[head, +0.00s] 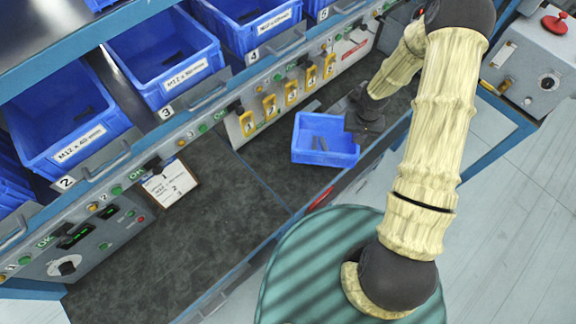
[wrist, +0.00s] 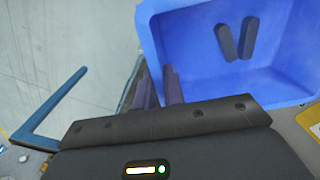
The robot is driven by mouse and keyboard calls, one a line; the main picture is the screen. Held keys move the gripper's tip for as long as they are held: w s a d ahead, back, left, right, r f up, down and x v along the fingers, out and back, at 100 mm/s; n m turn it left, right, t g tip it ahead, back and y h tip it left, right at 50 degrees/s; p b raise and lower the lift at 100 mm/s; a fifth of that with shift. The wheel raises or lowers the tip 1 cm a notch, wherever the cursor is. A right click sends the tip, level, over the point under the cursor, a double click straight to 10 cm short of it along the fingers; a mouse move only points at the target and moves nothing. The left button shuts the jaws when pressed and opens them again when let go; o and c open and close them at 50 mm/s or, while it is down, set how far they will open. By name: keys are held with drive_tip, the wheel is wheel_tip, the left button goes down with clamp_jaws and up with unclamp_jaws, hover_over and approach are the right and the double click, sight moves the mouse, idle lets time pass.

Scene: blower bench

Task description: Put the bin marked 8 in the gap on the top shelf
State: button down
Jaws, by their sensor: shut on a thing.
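A small blue bin (head: 310,155) with a few dark parts inside is over the dark workbench, roughly upright. I cannot tell whether it touches the bench, and no number on it is readable. My gripper (head: 352,122) is at its right side and shut on its wall. In the wrist view the gripper fingers (wrist: 160,85) are at the left wall of the bin (wrist: 275,85). A dark upper shelf (head: 55,35) at the top left has a bare stretch, with part of a blue bin (head: 99,4) beside it. The rest of that shelf is out of view.
Below it, a row of blue bins stands behind tags 2 (head: 66,182), 3 (head: 166,112), 4 (head: 252,56) and 5. A clipboard (head: 170,187) lies on the bench. A grey box with a red button (head: 555,22) is at the top right.

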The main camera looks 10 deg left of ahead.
drive_tip(key=shift+a, duration=0.1)
drive_tip(key=s+a+n+b, duration=0.1)
drive_tip(key=a, duration=0.3)
drive_tip(key=s+a+r+n+b, duration=0.1)
drive_tip(key=a+n, duration=0.1)
drive_tip(key=a, duration=0.2)
drive_tip(key=a+r+n, duration=0.1)
drive_tip(key=a+n, duration=0.1)
drive_tip(key=a, duration=0.3)
drive_tip(key=shift+s+r+b, duration=0.15)
drive_tip(key=shift+s+b, duration=0.25)
drive_tip(key=s+a+r+n+b, duration=0.1)
drive_tip(key=s+a+r+n, duration=0.1)
drive_tip(key=s+a+n, duration=0.3)
drive_tip(key=a, duration=0.4)
drive_tip(key=shift+s+r+b, duration=0.25)
drive_tip(key=shift+s+b, duration=0.05)
drive_tip(key=shift+b, duration=0.05)
drive_tip(key=shift+f, duration=0.1)
wheel_tip(320, 180, down, 6)
drive_tip(key=shift+f, duration=0.1)
drive_tip(key=shift+f, duration=2.05)
